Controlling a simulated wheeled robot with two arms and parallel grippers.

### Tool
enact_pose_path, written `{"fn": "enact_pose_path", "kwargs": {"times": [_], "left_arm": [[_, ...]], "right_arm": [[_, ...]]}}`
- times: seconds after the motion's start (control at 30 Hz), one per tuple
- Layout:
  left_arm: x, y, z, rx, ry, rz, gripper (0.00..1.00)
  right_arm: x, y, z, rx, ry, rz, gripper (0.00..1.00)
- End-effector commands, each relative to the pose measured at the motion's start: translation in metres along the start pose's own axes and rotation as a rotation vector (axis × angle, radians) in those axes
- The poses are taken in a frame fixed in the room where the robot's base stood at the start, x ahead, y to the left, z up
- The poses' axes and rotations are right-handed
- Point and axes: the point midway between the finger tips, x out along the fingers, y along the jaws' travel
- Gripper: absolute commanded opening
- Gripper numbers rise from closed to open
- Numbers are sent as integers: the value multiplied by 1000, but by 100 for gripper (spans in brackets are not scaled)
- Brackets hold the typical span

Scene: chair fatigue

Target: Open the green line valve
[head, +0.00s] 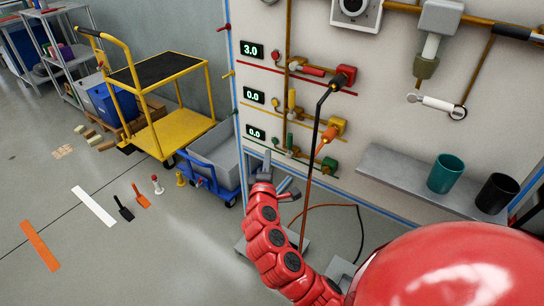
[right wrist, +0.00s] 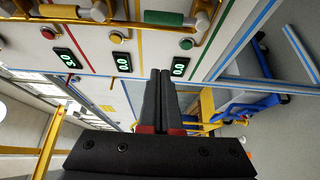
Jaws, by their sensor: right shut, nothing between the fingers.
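The green line runs lowest of three coloured lines on the wall panel in the head view. Its small green valve handle (head: 290,141) stands upright, right of the green button (head: 274,140) and the lowest display (head: 256,133), which reads 0.0. My right gripper (head: 266,157) is shut and empty, below and left of that handle and apart from it. In the right wrist view the shut fingers (right wrist: 159,74) point up the picture, just left of the green line's display (right wrist: 179,66). My left gripper is out of view.
Above are the yellow valve handle (head: 292,99) and the red one (head: 313,70); the top display (head: 252,50) reads 3.0. A dark hose wand (head: 318,125) stands close right of the valves. A grey shelf (head: 400,178) with cups juts out right. A blue cart (head: 214,160) stands left.

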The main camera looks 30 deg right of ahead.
Motion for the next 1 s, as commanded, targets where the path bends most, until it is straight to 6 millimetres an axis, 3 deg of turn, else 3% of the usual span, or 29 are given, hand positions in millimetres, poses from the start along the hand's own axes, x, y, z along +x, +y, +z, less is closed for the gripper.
{"fn": "enact_pose_path", "kwargs": {"times": [0.2,0.43,0.73,1.0], "left_arm": [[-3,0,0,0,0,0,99],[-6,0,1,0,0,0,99],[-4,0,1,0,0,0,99],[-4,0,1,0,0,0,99]], "right_arm": [[44,2,1,4,-5,2,0],[80,1,1,4,-4,1,0],[69,0,32,1,-2,-1,0],[66,1,38,1,0,2,0]]}}
